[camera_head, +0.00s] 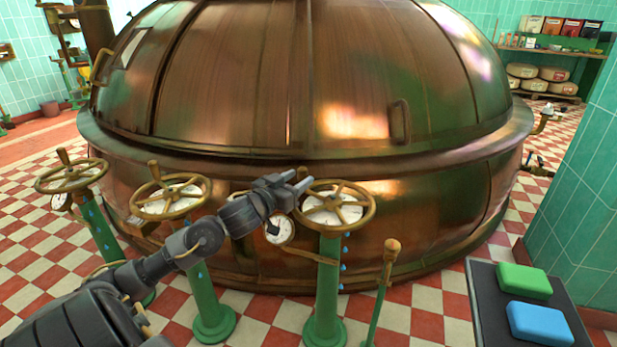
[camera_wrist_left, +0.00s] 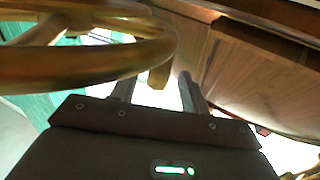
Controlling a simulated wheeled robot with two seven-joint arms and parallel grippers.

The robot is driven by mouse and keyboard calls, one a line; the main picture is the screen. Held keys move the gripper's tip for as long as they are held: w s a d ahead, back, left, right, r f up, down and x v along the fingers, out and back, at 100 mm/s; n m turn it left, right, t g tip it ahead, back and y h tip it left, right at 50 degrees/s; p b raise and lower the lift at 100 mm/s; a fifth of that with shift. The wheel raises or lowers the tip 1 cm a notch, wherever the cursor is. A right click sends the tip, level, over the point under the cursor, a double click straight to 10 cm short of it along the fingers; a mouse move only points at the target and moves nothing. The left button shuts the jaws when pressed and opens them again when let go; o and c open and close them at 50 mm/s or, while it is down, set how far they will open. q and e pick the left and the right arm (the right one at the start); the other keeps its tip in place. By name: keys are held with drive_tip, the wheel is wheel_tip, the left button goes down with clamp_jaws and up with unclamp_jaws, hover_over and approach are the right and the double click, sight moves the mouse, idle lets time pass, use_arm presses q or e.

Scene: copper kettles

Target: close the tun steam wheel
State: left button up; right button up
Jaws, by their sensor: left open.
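Three brass handwheels with pale dials stand on green posts before the copper vessel: a left wheel (camera_head: 72,177), a middle wheel (camera_head: 170,197) and a right wheel (camera_head: 338,205). I cannot tell by any label which is the tun steam wheel. My left gripper (camera_head: 301,181) is at the upper left rim of the right wheel, open. In the left wrist view, a brass wheel rim (camera_wrist_left: 90,65) crosses the upper left, and a short knob (camera_wrist_left: 160,75) shows between the open fingers (camera_wrist_left: 158,88). Contact cannot be told. My right gripper is not in view.
The large copper vessel (camera_head: 300,80) rises close behind the wheels. A brass-topped lever (camera_head: 389,255) stands right of the right wheel. A dark stand (camera_head: 490,305) carries a green block (camera_head: 524,281) and a blue block (camera_head: 540,323). A tiled wall (camera_head: 590,200) bounds the right.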

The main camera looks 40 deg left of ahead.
use_arm(q)
drive_tip(key=shift+w+b, duration=0.45)
drive_tip(key=shift+w, duration=2)
clamp_jaws()
